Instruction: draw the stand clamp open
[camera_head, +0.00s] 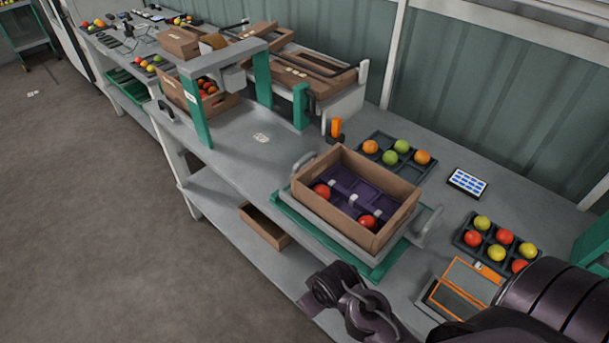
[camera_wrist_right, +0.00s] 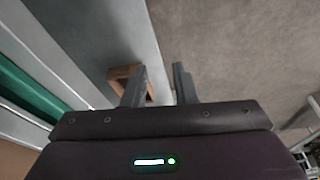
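A stand with a grey top frame and green base (camera_head: 375,272) carries a brown crate (camera_head: 392,241) on the bench. A grey bracket-like handle (camera_head: 432,228) rises at its right end and another (camera_head: 303,160) at its far left corner. I cannot tell which part is the stand clamp. My right arm comes in from the lower right. Its gripper (camera_head: 309,303) hangs in front of the bench edge, apart from the stand. In the right wrist view the gripper (camera_wrist_right: 158,82) has its fingers apart with nothing between them. My left gripper is not in view.
The crate holds red tomatoes on a purple insert. Trays of tomatoes (camera_head: 396,151) (camera_head: 470,238), a tablet (camera_head: 467,182) and an orange-framed box (camera_head: 466,286) lie on the bench. A green-legged arch (camera_head: 196,112) stands further left. The floor in front (camera_head: 100,220) is clear.

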